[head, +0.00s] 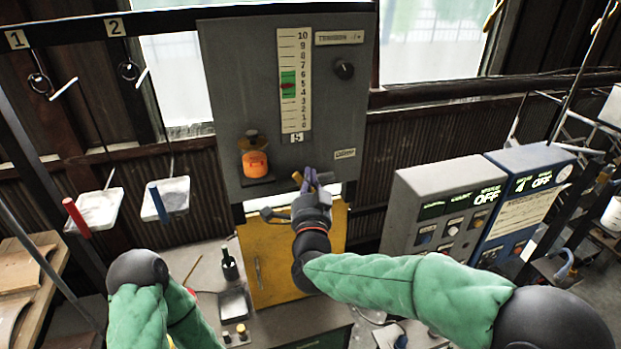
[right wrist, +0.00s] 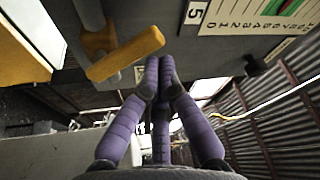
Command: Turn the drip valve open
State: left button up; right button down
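The drip valve appears to be the yellow lever (head: 298,178) at the lower edge of the grey gauge panel (head: 240,90). In the right wrist view the yellow handle (right wrist: 128,53) slants across the upper middle, on a metal stem. My right gripper (head: 311,180) is just right of the lever in the head view. In the right wrist view its purple fingers (right wrist: 159,72) are closed together with nothing seen between them. The tips are close beside the handle's end; whether they touch it I cannot tell. My left arm shows at lower left, but its gripper is out of view.
An orange part (head: 255,163) sits on the panel left of the lever. A yellow cabinet door (head: 270,262) stands below. Grey and blue control boxes (head: 520,200) reading OFF are at right. Two white trays (head: 172,197) hang at left. A dark bottle (head: 229,265) stands on the bench.

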aim_at(295, 179)
jog(key=shift+a+f+n+b, duration=0.1)
jog(key=shift+a+n+b, duration=0.05)
jog(key=shift+n+b, duration=0.35)
jog(key=a+n+y+b, duration=0.1)
jog(key=n+b, duration=0.2)
jog(key=f+n+y+b, duration=0.1)
jog(key=n+b, duration=0.2)
jog(key=s+a+f+n+t+y+b, duration=0.1)
jog(key=n+y+b, duration=0.1)
jog(key=b, duration=0.1)
jog(key=shift+a+n+b, duration=0.35)
jog(key=shift+n+b, duration=0.05)
jog(key=shift+s+a+f+n+y+b, duration=0.1)
jog(key=shift+a+f+n+y+b, duration=0.2)
jog(key=shift+n+b, duration=0.35)
jog(key=shift+w+d+f+n+y+b, duration=0.1)
jog(key=shift+n+y+b, duration=0.3)
jog(key=shift+n, duration=0.5)
jog(key=shift+s+a+f+n+y+b, duration=0.1)
jog(key=shift+a+f+n+y+b, duration=0.15)
jog(key=shift+n+b, duration=0.4)
jog(key=shift+r+n+g, duration=0.1)
jog(key=shift+n+g, duration=0.2)
